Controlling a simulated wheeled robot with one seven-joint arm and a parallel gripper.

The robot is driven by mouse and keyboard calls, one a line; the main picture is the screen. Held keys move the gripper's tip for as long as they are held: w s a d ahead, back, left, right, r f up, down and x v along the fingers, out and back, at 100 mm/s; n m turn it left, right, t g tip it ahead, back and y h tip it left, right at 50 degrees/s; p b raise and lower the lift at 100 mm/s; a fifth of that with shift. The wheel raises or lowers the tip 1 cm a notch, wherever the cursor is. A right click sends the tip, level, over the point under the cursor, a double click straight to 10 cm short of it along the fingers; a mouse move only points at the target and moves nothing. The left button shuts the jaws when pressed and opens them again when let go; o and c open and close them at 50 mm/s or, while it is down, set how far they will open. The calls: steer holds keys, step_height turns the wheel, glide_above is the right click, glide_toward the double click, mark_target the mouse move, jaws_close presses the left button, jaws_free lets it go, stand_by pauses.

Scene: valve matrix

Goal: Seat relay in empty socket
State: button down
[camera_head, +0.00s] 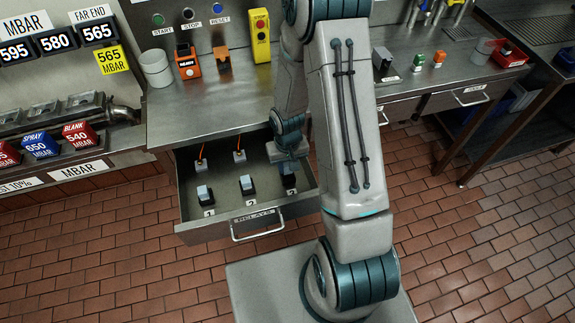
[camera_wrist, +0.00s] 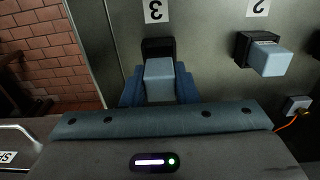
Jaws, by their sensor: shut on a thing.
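A pale grey-blue relay (camera_wrist: 160,80) is between the two blue fingers of my gripper (camera_wrist: 160,90) in the wrist view, and the fingers are shut on it. It is at the black socket (camera_wrist: 158,46) beside label 3; I cannot tell how deep it sits. In the head view my gripper (camera_head: 288,152) is over the right part of the open relay drawer (camera_head: 235,225) and partly hides position 3. Relay 2 (camera_wrist: 270,60) stands in its black socket to the right in the wrist view; relay 1 (camera_head: 204,193) stands in the drawer's left part.
Two small white blocks with orange wires (camera_head: 201,163) sit at the drawer's back. The steel bench (camera_head: 225,105) above carries a white pot (camera_head: 156,68), an orange device (camera_head: 187,65) and a yellow button box (camera_head: 261,36). Brick floor lies in front of the drawer.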

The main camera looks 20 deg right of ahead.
steer(key=shift+s+f, duration=0.1)
steer(key=shift+f, duration=0.5)
steer(key=c, duration=1.1)
jaws_free()
steer(key=shift+c, duration=0.2)
